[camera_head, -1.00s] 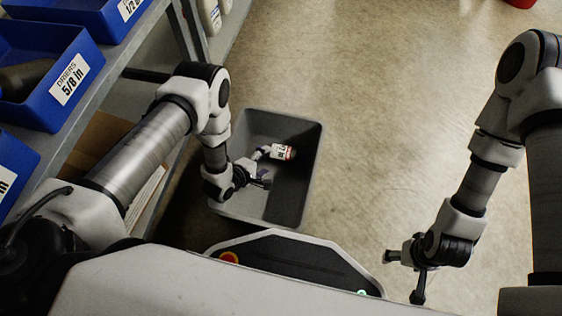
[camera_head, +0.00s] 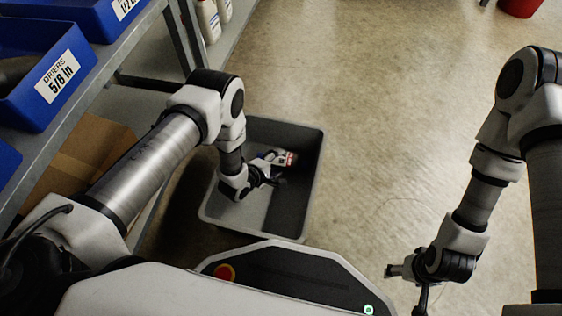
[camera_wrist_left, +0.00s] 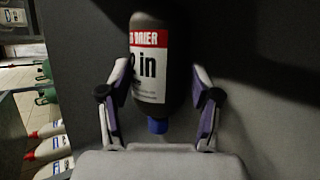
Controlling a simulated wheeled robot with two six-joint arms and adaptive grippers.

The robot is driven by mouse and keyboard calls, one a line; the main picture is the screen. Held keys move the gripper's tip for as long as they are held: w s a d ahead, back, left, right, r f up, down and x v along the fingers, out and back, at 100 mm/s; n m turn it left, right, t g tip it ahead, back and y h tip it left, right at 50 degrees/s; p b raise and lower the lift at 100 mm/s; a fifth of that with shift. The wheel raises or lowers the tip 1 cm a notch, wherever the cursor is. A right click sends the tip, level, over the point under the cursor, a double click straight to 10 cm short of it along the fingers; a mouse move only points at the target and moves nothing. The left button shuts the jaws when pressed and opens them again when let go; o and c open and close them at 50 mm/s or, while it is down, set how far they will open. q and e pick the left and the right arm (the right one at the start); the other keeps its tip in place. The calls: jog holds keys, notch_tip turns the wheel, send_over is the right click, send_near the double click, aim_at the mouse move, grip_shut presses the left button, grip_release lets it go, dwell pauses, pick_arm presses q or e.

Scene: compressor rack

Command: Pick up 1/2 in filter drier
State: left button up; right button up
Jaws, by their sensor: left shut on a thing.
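The filter drier (camera_head: 287,159) is a dark cylinder with a white and red label, inside the grey bin (camera_head: 207,208) on the floor. My left gripper (camera_head: 272,170) reaches into the bin and is shut on the drier. In the left wrist view the drier (camera_wrist_left: 149,65) sits between the two fingers of the gripper (camera_wrist_left: 160,88). Its label reads "DRIER" and partly "in"; the rest is cut off or turned away. A blue cap shows at its near end. My right gripper (camera_head: 405,280) is apart from the bin, with its fingers spread and nothing between them.
A metal shelf at the left holds blue bins, one (camera_head: 45,70) labelled "DRIERS 5/8 in". A cardboard box (camera_head: 85,150) is below. White bottles (camera_head: 208,20) stand on the lower shelf. A red bucket (camera_head: 520,6) is at the far right. The middle floor is clear.

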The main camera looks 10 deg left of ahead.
pick_arm(q)
jog(key=shift+s+f, duration=0.2)
jog(key=shift+f, duration=0.1)
